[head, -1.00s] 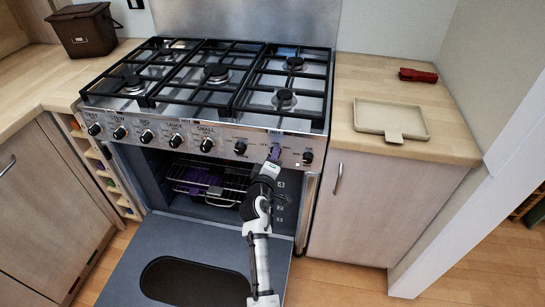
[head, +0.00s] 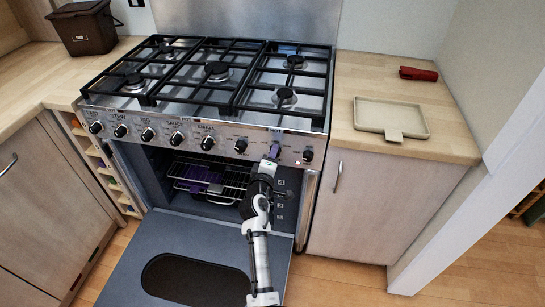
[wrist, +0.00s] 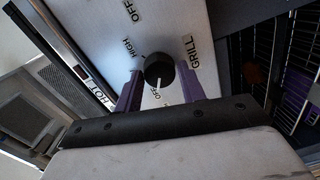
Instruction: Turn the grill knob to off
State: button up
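The grill knob (wrist: 159,68) is round and black with a white pointer line, next to the printed word GRILL (wrist: 190,51). In the head view my gripper (head: 273,151) is at the right part of the control panel (head: 220,148) and mostly hides this knob.
Black knobs flank my gripper, one on the left (head: 240,146) and one on the right (head: 307,155). Below the panel, the oven door (head: 125,262) is folded down and a wire rack (head: 230,185) shows inside. The hob (head: 215,75) is above.

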jog(key=o, duration=0.3)
jog(key=b+v, duration=0.3)
jog(key=v, duration=1)
jog(key=shift+s+r, duration=0.15)
jog(key=shift+s, duration=0.25)
